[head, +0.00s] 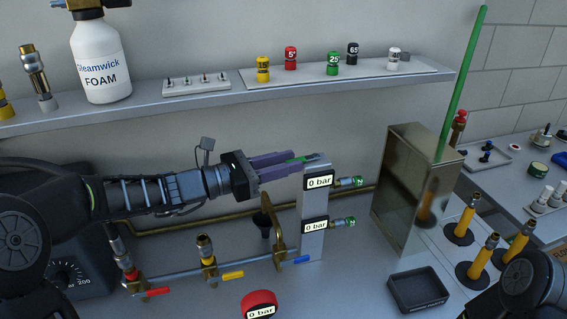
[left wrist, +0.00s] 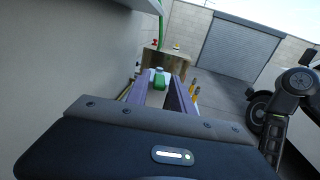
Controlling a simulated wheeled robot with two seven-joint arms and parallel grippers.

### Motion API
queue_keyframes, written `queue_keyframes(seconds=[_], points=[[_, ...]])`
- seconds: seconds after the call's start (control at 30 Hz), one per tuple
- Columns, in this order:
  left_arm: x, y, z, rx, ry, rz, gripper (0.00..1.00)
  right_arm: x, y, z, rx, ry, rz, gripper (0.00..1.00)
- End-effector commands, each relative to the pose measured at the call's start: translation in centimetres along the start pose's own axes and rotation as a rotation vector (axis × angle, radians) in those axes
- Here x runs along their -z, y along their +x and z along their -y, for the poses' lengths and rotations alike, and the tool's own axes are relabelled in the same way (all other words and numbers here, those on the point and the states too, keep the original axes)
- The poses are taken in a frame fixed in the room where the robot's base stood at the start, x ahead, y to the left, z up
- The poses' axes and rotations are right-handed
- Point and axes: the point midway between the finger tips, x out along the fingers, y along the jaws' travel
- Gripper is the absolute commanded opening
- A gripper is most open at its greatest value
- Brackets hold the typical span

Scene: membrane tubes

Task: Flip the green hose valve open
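A small green part, seemingly the green valve handle (head: 299,159), is at the top of a grey upright post (head: 313,245). It also shows as a green block in the left wrist view (left wrist: 159,82). My left gripper (head: 302,162) reaches in from the left at the post's top. Its two purple fingers are apart, with the green part between or just beyond their tips. I cannot tell whether they touch it. Fingers partly hide the green part in the head view. My right gripper is not in view; only part of that arm shows at lower right.
The post carries two 0 bar displays (head: 318,181) with green-ended fittings (head: 357,182) on its right. A brass-coloured box (head: 402,185) stands to the right. A pipe with red, yellow and blue levers (head: 232,275) runs below. A shelf (head: 205,108) lies above.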

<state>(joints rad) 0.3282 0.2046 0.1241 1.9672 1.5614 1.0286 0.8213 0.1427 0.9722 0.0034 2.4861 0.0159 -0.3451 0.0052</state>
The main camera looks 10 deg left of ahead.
Motion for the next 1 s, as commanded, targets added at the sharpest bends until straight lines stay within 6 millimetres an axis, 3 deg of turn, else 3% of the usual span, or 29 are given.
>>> queue_keyframes(seconds=[0.1,0.47,0.8,1.0], points=[[0.0,0.0,0.0,0.000,0.000,0.000,0.38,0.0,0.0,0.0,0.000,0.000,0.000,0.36],[0.2,-0.6,-0.1,-0.001,0.000,-0.001,0.38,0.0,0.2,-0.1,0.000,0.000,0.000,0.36],[0.3,-5.6,-0.1,-0.003,0.001,-0.001,0.38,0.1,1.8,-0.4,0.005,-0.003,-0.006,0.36],[0.2,-7.7,-0.1,-0.001,0.000,-0.001,0.38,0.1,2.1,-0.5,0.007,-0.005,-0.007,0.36]])
